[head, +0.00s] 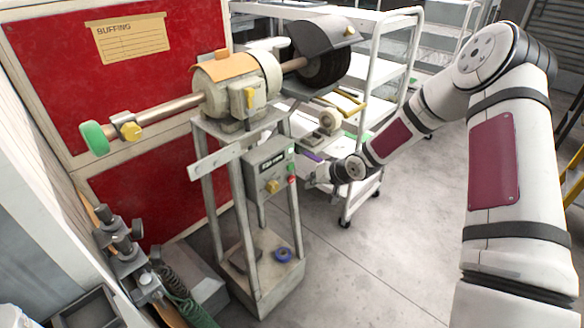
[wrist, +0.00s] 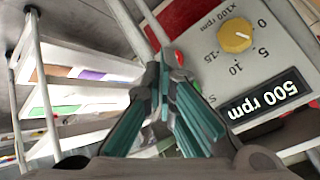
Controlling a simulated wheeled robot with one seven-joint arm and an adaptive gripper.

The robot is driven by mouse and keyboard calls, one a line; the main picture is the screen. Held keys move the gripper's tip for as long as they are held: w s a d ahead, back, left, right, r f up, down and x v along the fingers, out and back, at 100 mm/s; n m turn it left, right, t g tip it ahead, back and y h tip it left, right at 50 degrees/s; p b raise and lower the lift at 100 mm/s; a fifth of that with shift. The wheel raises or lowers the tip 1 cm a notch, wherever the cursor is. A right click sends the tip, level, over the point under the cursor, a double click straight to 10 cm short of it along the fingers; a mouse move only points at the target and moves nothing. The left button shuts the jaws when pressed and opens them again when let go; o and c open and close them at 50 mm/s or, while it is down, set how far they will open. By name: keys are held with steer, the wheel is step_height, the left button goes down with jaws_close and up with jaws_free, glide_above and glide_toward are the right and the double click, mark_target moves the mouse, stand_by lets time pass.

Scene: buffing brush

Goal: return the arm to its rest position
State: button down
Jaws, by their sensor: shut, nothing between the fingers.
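My arm (head: 505,165) reaches from the right side of the head view towards the middle. My gripper (head: 312,178) is beside the right side of the grey control box (head: 262,158), small and partly unclear there. In the wrist view my gripper (wrist: 168,62) has its teal-padded fingers together at the tips, with nothing between them. The control box face (wrist: 225,75) is close to the fingers in that view. Its yellow dial (wrist: 234,35) and a display (wrist: 262,100) reading "500 rpm" show. I cannot tell whether the fingers touch the box.
The buffing machine (head: 240,90) stands on a metal frame, its shaft ending in a green buff (head: 94,138) at left. A white shelf cart (head: 385,75) stands behind my gripper. A blue ring (head: 283,254) lies on the stand's base. The floor (head: 365,270) in front is clear.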

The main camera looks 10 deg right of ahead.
stand_by(0.3)
steer(key=s+d+r+n+g+h, duration=0.1)
steer(key=s+r+h, duration=0.1)
steer(key=s+r, duration=0.55)
steer(key=s+d+r+h, duration=0.2)
steer(key=s+r, duration=0.2)
steer(key=r, duration=0.6)
steer(key=s+d+r+n+g+h, duration=0.1)
steer(key=s+r+h, duration=0.1)
steer(key=s+r, duration=0.45)
steer(key=s+a+r, duration=0.1)
steer(key=s+r, duration=0.2)
steer(key=s, duration=0.4)
steer(key=s+a+r+y, duration=0.1)
steer(key=s+a+r, duration=0.1)
steer(key=s, duration=0.6)
steer(key=s+a+r, duration=0.1)
steer(key=s+r, duration=0.2)
steer(key=s, duration=0.4)
steer(key=shift+s+a+r+m+y, duration=0.25)
steer(key=shift+s+r+m+y, duration=0.05)
steer(key=shift+s+r, duration=0.1)
